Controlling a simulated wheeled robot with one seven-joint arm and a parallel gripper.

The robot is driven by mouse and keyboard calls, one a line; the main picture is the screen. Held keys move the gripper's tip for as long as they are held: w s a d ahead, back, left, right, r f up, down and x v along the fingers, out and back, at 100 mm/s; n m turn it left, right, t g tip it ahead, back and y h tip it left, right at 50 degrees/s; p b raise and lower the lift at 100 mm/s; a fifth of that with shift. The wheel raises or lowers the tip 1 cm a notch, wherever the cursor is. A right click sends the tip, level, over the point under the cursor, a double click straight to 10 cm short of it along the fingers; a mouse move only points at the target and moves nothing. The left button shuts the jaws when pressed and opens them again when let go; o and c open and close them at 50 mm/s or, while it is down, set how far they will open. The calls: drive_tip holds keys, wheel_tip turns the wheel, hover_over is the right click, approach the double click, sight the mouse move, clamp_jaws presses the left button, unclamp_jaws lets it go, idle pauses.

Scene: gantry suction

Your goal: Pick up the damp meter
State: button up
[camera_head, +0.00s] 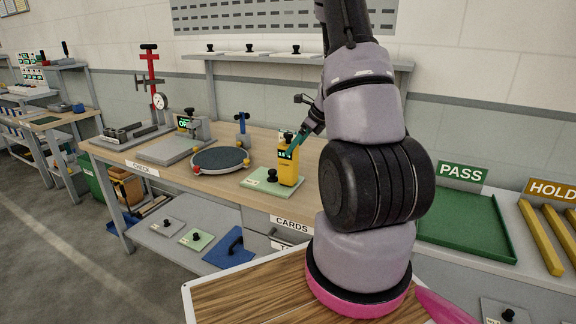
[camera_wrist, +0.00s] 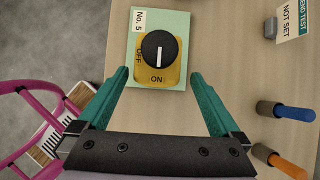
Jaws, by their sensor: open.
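The damp meter (camera_head: 289,168) appears to be the yellow box with a lit display, standing upright on a green plate (camera_head: 258,184) on the wooden bench. In the wrist view its yellow top (camera_wrist: 143,75) carries a black dial (camera_wrist: 159,52) marked OFF and ON, its white line toward ON. The green plate (camera_wrist: 175,25), labelled No. 5, shows around it. My gripper (camera_wrist: 158,74) is open, its teal fingers spread to either side near the yellow top. In the head view my gripper (camera_head: 300,138) is at the meter's top, partly hidden by my arm.
Left of the meter are a round dark pad (camera_head: 220,160), a blue clamp (camera_head: 242,130) and a red gauge stand (camera_head: 152,75). The wrist view shows blue (camera_wrist: 290,111) and orange (camera_wrist: 286,166) handles at right. A green PASS tray (camera_head: 470,225) lies right.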

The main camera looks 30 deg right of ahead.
sight(288, 164)
drive_tip(key=x, duration=0.5)
drive_tip(key=shift+w+a+f, duration=0.1)
drive_tip(key=shift+a+f, duration=0.15)
drive_tip(key=shift+a, duration=0.05)
clamp_jaws()
